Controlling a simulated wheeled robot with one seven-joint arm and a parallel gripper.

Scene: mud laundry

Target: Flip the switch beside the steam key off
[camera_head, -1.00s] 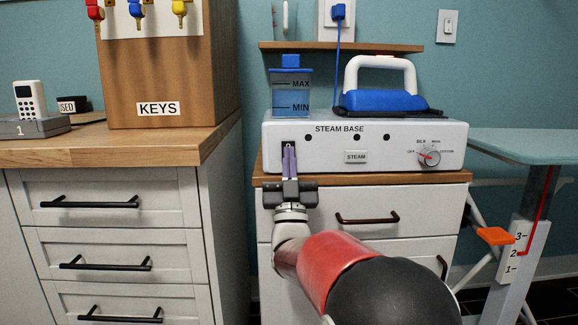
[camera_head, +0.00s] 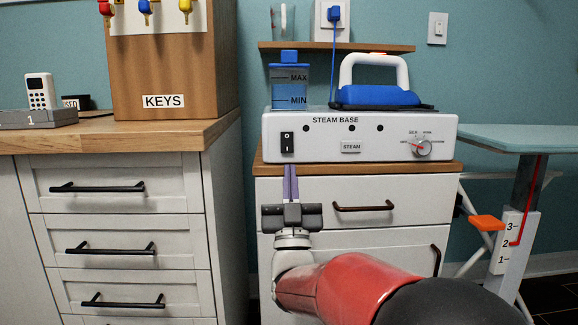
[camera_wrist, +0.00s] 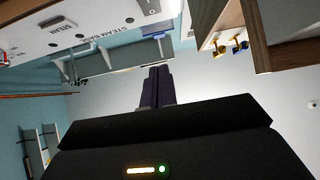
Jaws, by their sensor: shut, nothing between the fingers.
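The black rocker switch (camera_head: 287,143) is on the left of the white steam base's (camera_head: 235,152) front face, with white marks on it. The grey steam key (camera_head: 351,147), labelled STEAM, is to its right. My gripper (camera_head: 290,168) is shut and empty, its thin purple fingers together just below the switch, in front of the cabinet's top edge. The switch is in full view and the fingertips do not cover it. In the wrist view the switch (camera_wrist: 149,6) is at the top edge, beyond the fingertips (camera_wrist: 158,70), and the steam key (camera_wrist: 55,26) is at upper left.
A blue water tank (camera_head: 289,87) and an iron (camera_head: 375,93) stand on the base. A dial (camera_head: 421,147) is at its right end. The wooden KEYS box (camera_head: 172,75) stands on the left counter. An ironing board (camera_head: 515,139) is at right.

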